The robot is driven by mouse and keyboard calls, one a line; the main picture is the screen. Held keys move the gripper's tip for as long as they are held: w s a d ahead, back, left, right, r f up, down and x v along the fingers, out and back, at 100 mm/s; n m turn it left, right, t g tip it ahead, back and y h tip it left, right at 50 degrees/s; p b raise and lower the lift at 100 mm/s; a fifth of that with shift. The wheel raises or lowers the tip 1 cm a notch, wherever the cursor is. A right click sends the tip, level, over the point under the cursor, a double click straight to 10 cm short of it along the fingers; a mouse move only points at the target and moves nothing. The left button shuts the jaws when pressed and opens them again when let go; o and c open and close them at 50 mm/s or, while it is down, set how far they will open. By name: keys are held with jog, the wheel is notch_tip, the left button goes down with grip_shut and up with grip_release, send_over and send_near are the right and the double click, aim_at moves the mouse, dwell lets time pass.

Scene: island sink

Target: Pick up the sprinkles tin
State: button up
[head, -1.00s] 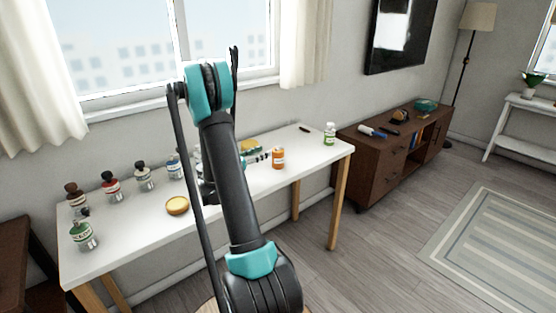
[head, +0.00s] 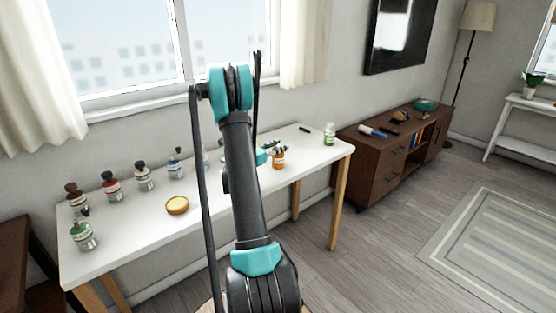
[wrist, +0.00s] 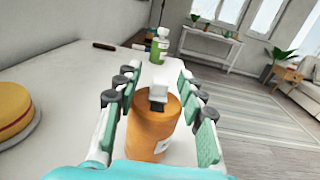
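The orange container (wrist: 154,125), which I take to be the sprinkles tin, stands upright with a white and grey top in the wrist view. Its label is too small to read. In the head view it stands on the right part of the white table, as an orange body (head: 278,161) with my gripper (head: 272,152) at its upper left. In the wrist view my gripper (wrist: 158,108) is open, with one green-padded finger on each side of the container. Whether either finger touches it cannot be told.
A green-labelled bottle (head: 329,134) stands near the table's right end, beyond the orange container. A yellow and red round thing (wrist: 12,108) lies left of my gripper. Several dropper bottles line the table's left part, near a small yellow-topped round thing (head: 177,205).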

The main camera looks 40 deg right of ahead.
grip_shut()
jog(key=shift+r, duration=0.1)
dwell(0.5)
